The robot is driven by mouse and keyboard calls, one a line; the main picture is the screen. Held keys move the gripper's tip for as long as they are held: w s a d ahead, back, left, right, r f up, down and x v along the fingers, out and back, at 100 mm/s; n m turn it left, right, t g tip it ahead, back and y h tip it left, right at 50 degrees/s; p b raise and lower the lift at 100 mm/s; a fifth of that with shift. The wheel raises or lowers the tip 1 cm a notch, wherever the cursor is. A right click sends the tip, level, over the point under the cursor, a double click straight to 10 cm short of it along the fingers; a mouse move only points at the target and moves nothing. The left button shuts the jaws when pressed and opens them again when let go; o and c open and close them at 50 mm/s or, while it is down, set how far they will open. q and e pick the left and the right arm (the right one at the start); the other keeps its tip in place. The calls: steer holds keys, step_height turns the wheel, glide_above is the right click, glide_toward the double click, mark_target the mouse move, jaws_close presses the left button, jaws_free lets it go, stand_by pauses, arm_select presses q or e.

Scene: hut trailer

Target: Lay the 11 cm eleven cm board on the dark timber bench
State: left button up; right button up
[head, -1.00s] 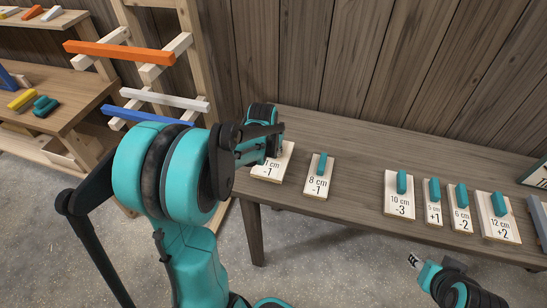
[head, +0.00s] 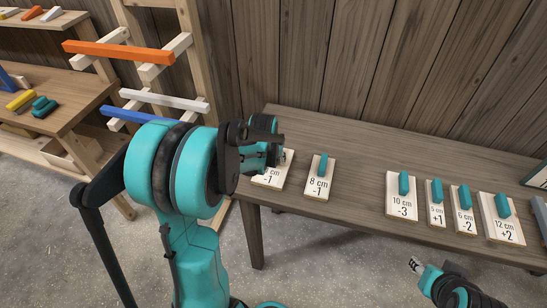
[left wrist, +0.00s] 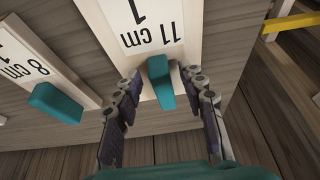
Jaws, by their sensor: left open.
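The 11 cm board (left wrist: 150,30) is pale with a teal handle (left wrist: 160,82) and lies on the grey-brown timber bench (head: 340,140). In the head view, the board (head: 270,180) is at the bench's left end, partly hidden by my left arm. My left gripper (left wrist: 162,86) is open, with its fingers on either side of the handle and gaps visible between. In the head view, my left gripper (head: 272,150) is above the board, its fingers largely hidden. My right gripper (head: 416,265) is low in front of the bench, and its jaws are too small to read.
Beside it is the 8 cm board (head: 319,185); farther right are the 10 cm board (head: 401,205) and several others. A wooden rack (head: 160,60) with coloured bars stands left, near another wooden bench (head: 60,105). The bench's rear strip is clear.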

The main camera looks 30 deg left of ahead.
arm_select(q)
steer(key=shift+r, duration=0.3)
steer(key=p+v, duration=0.4)
steer(key=v, duration=0.8)
steer(key=s+d+r+m+t+h, duration=0.1)
steer(key=s+d+r+m+t, duration=0.1)
steer(key=s+d, duration=1.2)
steer(key=shift+s+d+r+m+t, duration=0.25)
steer(key=shift+s+r+m+t, duration=0.1)
steer(key=shift+t, duration=0.15)
